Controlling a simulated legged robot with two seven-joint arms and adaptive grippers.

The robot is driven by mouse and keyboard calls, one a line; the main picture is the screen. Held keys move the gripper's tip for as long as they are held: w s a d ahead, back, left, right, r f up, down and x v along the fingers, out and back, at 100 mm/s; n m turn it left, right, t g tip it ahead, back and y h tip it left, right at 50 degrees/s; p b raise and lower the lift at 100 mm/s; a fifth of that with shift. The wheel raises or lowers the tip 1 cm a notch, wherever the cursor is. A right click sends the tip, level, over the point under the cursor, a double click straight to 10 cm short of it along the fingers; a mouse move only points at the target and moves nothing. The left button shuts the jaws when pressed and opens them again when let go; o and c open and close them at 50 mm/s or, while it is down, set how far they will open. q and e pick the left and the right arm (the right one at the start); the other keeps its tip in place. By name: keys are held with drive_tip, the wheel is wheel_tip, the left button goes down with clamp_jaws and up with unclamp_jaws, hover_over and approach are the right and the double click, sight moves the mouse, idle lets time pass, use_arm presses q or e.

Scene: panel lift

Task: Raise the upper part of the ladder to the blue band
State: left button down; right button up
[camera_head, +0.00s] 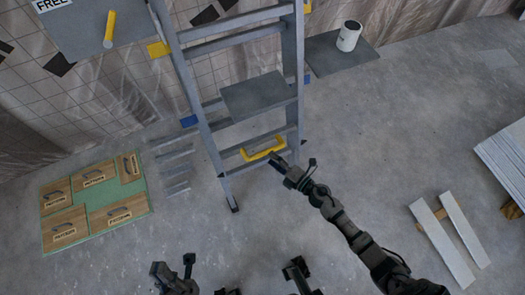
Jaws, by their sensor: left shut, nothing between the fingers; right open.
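The grey ladder (205,110) stands upright in the middle, its top cut off by the picture edge. A blue band (188,121) shows at its left rail, with another blue mark (307,80) at the right rail. Yellow marks (158,49) sit higher on both sides. A yellow handle (262,148) is on a low rung. My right gripper (274,158) is open at the handle's right end; whether it touches cannot be told. My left gripper (158,269) is shut and empty near the bottom edge, well away from the ladder.
A grey plate (260,95) sits between the rails. A white can (349,36) stands on a grey board (335,62) behind right. White planks (440,245) lie at right. Floor between is clear.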

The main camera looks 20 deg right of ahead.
sight(266, 153)
drive_tip(key=w, duration=0.3)
drive_tip(key=w+f, duration=0.1)
drive_tip(key=shift+w+a+b, duration=0.15)
drive_tip(key=shift+a+b, duration=0.15)
drive_tip(key=shift+b, duration=0.1)
drive_tip(key=shift+w+a, duration=0.1)
drive_tip(key=shift+w, duration=0.05)
drive_tip(key=shift+a+r, duration=0.2)
drive_tip(key=shift+a, duration=0.25)
drive_tip(key=c, duration=0.8)
drive_tip(key=shift+d+f, duration=0.1)
drive_tip(key=shift+d, duration=0.15)
clamp_jaws()
